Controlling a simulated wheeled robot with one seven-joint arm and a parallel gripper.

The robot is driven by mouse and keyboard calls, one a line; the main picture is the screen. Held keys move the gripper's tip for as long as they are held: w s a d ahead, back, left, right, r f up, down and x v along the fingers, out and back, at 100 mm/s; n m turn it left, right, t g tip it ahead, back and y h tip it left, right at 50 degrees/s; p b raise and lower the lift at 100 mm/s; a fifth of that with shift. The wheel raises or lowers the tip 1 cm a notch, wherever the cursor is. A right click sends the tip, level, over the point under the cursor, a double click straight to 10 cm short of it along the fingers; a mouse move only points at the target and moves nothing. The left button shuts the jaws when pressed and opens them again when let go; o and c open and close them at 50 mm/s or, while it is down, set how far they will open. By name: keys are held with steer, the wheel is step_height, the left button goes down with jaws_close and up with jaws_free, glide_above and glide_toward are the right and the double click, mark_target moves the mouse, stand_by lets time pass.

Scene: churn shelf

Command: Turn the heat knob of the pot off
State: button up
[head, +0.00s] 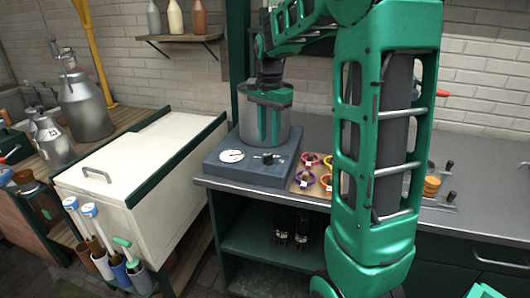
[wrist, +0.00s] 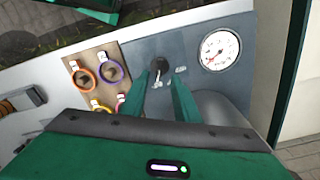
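The grey pot (head: 283,136) stands on a blue-grey heater base (head: 222,172) on the counter. The black heat knob (head: 268,158) is on the base's front, right of a round white gauge (head: 231,155). In the wrist view the knob (wrist: 158,65) lies at the fingertips, with small white marks below it and the gauge (wrist: 221,49) to its right. My gripper (head: 269,143) points down in front of the pot. In the wrist view its two green fingers (wrist: 161,80) are apart, with nothing held between them. I cannot tell whether they touch the knob.
A board with several coloured rings (wrist: 92,78) lies right beside the base; it also shows in the head view (head: 300,187). A white chest (head: 140,160) stands left of the counter. Bottles stand on a wall shelf (head: 180,38) behind. My arm hides part of the counter.

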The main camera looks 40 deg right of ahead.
mark_target(268, 155)
step_height(268, 155, down, 6)
stand_by(0.4)
jaws_close()
steer(key=shift+a, duration=0.2)
steer(key=shift+d, duration=0.1)
